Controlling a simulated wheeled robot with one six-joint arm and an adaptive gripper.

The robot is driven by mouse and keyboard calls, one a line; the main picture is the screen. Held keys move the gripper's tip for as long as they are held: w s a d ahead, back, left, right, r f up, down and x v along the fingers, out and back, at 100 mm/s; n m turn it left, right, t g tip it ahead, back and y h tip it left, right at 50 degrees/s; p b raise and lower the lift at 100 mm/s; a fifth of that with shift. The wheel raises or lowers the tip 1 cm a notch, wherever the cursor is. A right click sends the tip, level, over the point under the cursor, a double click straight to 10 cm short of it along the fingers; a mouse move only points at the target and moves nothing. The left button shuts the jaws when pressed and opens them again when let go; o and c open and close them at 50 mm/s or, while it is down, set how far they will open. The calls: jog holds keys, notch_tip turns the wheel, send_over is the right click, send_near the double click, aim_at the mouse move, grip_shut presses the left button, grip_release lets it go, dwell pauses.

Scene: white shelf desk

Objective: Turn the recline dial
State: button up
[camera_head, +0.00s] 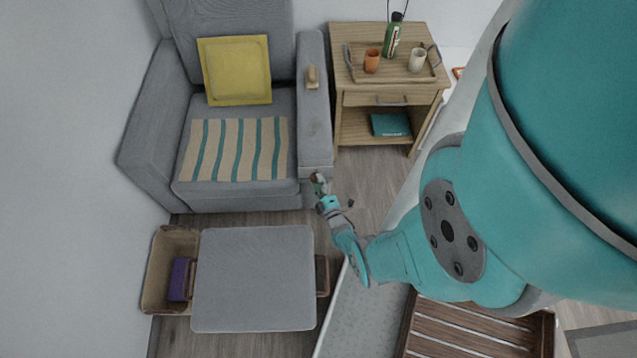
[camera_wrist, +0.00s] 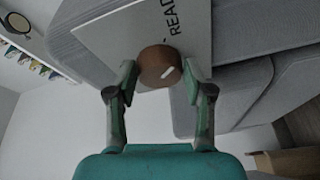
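The recline dial (camera_wrist: 158,66) is a round brown knob with a short white mark, slanted up to the right, on the right part of its face. It sits on a white plate (camera_wrist: 192,38) lettered "READ"; other lettering may be hidden. In the wrist view my gripper (camera_wrist: 160,78) has one teal-and-grey finger at each side of the dial, tips close to its edges. I cannot tell whether they press on it. In the head view my gripper (camera_head: 319,188) is at the front of the grey armchair's (camera_head: 313,120) right armrest and hides most of the dial.
A wooden lever (camera_head: 312,77) stands on the armrest. A side table (camera_head: 350,100) with a tray, cups and a bottle is to its right. A grey ottoman (camera_head: 255,280) and a basket (camera_head: 160,262) lie in front. The floor (camera_head: 372,190) between chair and table is clear.

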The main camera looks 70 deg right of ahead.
jog(key=shift+o, duration=1)
jog(key=v, duration=1.2)
jog(key=d+r+m+g+h, duration=0.4)
jog(key=m+g, duration=0.3)
jog(key=m, duration=0.5)
jog(key=w+a+r+m+y, duration=0.1)
jog(key=w+a+m+y, duration=0.3)
jog(key=w+m+y, duration=0.1)
jog(key=x, duration=1)
jog(key=shift+d+f, duration=0.1)
jog(key=shift+f, duration=0.05)
